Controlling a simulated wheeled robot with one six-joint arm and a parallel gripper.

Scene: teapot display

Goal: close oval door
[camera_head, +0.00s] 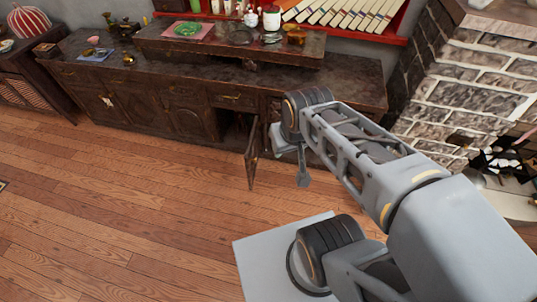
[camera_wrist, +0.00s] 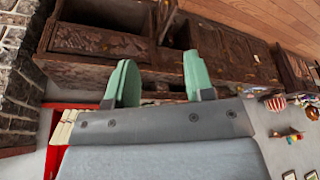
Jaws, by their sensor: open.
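The dark wooden sideboard (camera_head: 180,88) stands along the wall, with carved doors below its drawers. One door (camera_head: 252,158) stands swung out into the room, seen nearly edge-on, with the dark opening behind it to its left. In the wrist view this door (camera_wrist: 167,18) shows as a narrow edge near the top, beside a dark gap. Its oval panel cannot be made out. My gripper (camera_head: 303,172) is just right of the open door, in front of the sideboard. In the wrist view my gripper (camera_wrist: 161,82) has its two green fingers wide apart, with nothing between them.
A brick fireplace (camera_head: 470,75) stands at the right. Teapots and dishes sit on the sideboard top, below a red bookshelf (camera_head: 345,30). A second dark cabinet (camera_head: 28,75) is at the far left. The wooden floor (camera_head: 130,200) left of the open door is clear.

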